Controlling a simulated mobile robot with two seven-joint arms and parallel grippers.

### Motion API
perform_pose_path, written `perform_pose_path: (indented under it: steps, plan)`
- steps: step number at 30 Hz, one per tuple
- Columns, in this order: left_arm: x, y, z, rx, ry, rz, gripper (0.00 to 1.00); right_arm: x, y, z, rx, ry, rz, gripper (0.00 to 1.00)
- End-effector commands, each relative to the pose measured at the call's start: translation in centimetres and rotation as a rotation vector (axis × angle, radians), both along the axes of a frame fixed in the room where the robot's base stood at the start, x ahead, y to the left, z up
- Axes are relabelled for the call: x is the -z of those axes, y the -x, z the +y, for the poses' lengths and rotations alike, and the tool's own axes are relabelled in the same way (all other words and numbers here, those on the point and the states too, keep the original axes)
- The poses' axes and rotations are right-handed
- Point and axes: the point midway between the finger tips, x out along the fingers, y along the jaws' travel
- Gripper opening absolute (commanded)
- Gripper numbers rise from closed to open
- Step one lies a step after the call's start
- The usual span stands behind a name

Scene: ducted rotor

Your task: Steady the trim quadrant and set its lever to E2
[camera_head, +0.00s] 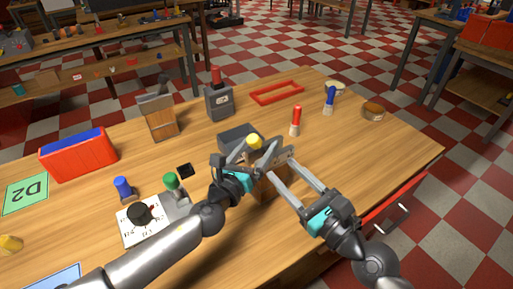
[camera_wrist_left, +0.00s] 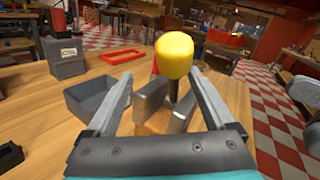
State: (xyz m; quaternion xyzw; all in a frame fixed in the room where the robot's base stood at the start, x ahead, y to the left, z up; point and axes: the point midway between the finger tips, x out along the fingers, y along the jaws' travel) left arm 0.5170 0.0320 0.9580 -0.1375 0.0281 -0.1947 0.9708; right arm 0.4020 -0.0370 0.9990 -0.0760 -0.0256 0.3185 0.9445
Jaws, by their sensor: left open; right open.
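The trim quadrant appears to be the wooden block (camera_head: 268,183) near the table's front edge; both grippers partly hide it. A yellow lever knob (camera_head: 254,141) stands above it and also shows large in the left wrist view (camera_wrist_left: 174,55), on a dark stem. My left gripper (camera_head: 248,157) is open, with the knob ahead of and between its fingers in its wrist view; I cannot tell if they touch. My right gripper (camera_head: 275,163) is open, its long fingers reaching over the block from the right; contact is unclear. No E2 marking is readable.
A grey open box (camera_head: 237,138) lies just behind the block. A red-topped grey unit (camera_head: 219,98), a red frame (camera_head: 277,93) and red (camera_head: 296,121) and blue (camera_head: 330,99) handles stand farther back. A white dial panel (camera_head: 145,220) and green knob (camera_head: 171,181) lie left.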

Motion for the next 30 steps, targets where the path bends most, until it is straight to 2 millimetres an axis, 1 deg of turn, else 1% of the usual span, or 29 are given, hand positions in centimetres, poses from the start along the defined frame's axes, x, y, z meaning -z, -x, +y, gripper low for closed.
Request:
perform_pose_path:
  steps: [1,2,24,25,30]
  plan:
    - [-0.01,0.01,0.01,0.0,0.0,0.0,0.88,0.0,0.0,0.0,0.0,0.0,0.0,0.5]
    - [-0.01,0.01,0.01,0.0,0.0,0.0,0.85,0.0,0.0,0.0,0.0,0.0,0.0,0.5]
    - [0.02,0.07,-0.04,0.001,0.001,0.001,0.01,0.0,0.0,0.0,0.0,0.0,0.0,0.5]
    - [0.02,0.07,-0.04,0.001,0.001,0.001,0.0,0.0,0.0,0.0,0.0,0.0,0.0,0.5]
    - [0.02,0.08,-0.05,0.002,0.001,0.001,0.0,0.0,0.0,0.0,0.0,0.0,0.0,0.5]
